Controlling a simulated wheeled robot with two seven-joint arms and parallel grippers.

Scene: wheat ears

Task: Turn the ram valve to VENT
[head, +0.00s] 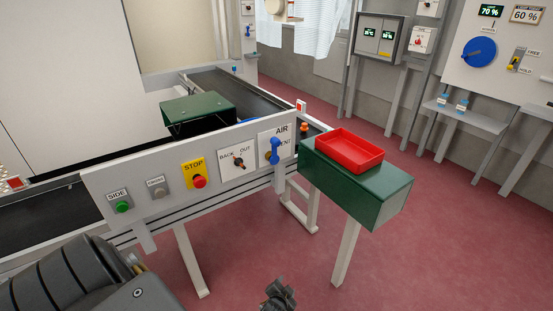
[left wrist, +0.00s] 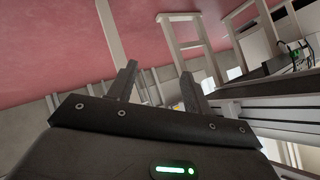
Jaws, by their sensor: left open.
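The ram valve is a blue lever (head: 274,150) on a white plate at the right end of the grey control panel (head: 140,175). Its plate reads AIR at the top and VENT at the right, the latter partly covered by the lever. The lever stands about upright. My left gripper (head: 279,293) is at the bottom edge of the head view, well below and apart from the valve, and only partly shown. In the left wrist view the left gripper (left wrist: 159,78) has its two fingers apart with nothing between them. My right gripper is not seen.
The panel also holds a green SIDE button (head: 122,207), a red STOP button (head: 199,181) and a BACK/OUT switch (head: 238,161). A red tray (head: 349,166) sits on a green stand right of the valve. A conveyor (head: 240,92) runs behind. The floor in front is clear.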

